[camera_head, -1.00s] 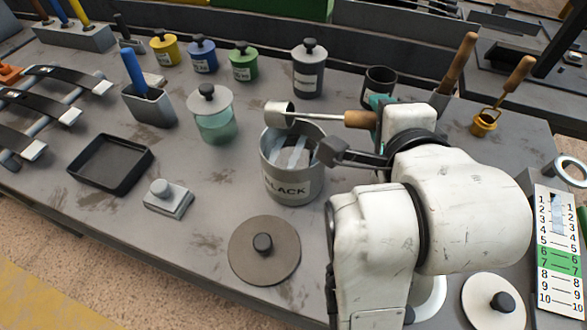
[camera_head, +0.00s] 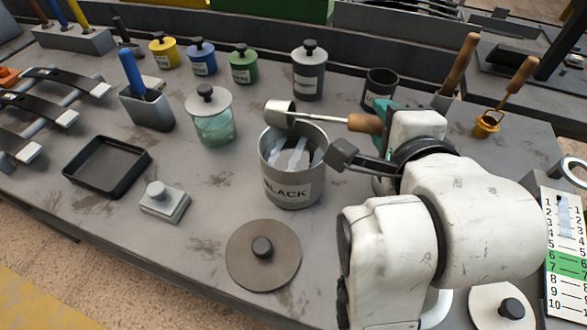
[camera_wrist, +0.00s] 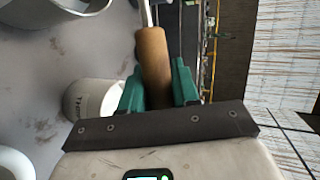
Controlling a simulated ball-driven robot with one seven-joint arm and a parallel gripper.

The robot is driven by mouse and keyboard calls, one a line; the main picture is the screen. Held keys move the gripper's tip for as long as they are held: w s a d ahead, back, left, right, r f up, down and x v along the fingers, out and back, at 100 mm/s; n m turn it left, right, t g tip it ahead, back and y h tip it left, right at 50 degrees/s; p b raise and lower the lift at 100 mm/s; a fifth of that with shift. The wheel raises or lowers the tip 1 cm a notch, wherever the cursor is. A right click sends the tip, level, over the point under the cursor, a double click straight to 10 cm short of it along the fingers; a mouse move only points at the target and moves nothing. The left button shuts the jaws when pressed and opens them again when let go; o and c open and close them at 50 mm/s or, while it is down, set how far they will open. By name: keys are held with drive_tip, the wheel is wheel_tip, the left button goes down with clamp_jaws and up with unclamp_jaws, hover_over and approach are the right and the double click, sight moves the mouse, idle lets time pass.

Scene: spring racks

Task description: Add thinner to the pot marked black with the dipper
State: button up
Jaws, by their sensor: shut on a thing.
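The pot marked BLACK (camera_head: 291,190) stands open on the bench, with pale streaks visible inside. The dipper (camera_head: 279,116) has a small metal cup, a thin rod and a wooden handle. Its cup appears above the pot's back left rim; its contents are not clear. My gripper (camera_head: 380,125) is right of the pot, shut on the dipper's handle. In the wrist view the green fingers (camera_wrist: 158,88) close around the wooden handle (camera_wrist: 153,60). A glass jar of greenish liquid (camera_head: 214,128) stands left of the pot with a lid on top; I cannot read a label on it.
A loose round lid (camera_head: 263,275) lies in front of the pot. A black tray (camera_head: 107,188) and a grey block with a knob (camera_head: 163,208) lie left. A dark lidded can (camera_head: 309,85) and a dark cup (camera_head: 380,87) stand behind. A numbered card (camera_head: 565,260) is at right.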

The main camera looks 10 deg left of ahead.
drive_tip(key=shift+d+f+m+y+b, duration=0.25)
drive_tip(key=shift+f+m+b, duration=0.25)
drive_tip(key=shift+f+b, duration=0.6)
drive_tip(key=shift+r, duration=0.35)
idle(0.5)
drive_tip(key=shift+a+r+p, duration=0.15)
drive_tip(key=shift+r+p, duration=0.3)
drive_tip(key=shift+p, duration=0.3)
drive_tip(key=shift+a+r+n+p, duration=0.2)
drive_tip(key=shift+r+n+p, duration=0.45)
drive_tip(key=shift+p, duration=0.65)
drive_tip(key=shift+a+r+h+p, duration=0.1)
drive_tip(key=shift+r+h+p, duration=0.15)
drive_tip(key=shift+h+p, duration=0.3)
drive_tip(key=shift+r+n+p, duration=0.25)
drive_tip(key=shift+r+p, duration=0.05)
drive_tip(key=shift+p, duration=0.25)
drive_tip(key=shift+a+r+p, duration=0.15)
drive_tip(key=shift+r+p, duration=0.1)
drive_tip(key=shift+p, duration=0.2)
drive_tip(key=shift+a+r+n, duration=0.1)
drive_tip(key=shift+n, duration=0.2)
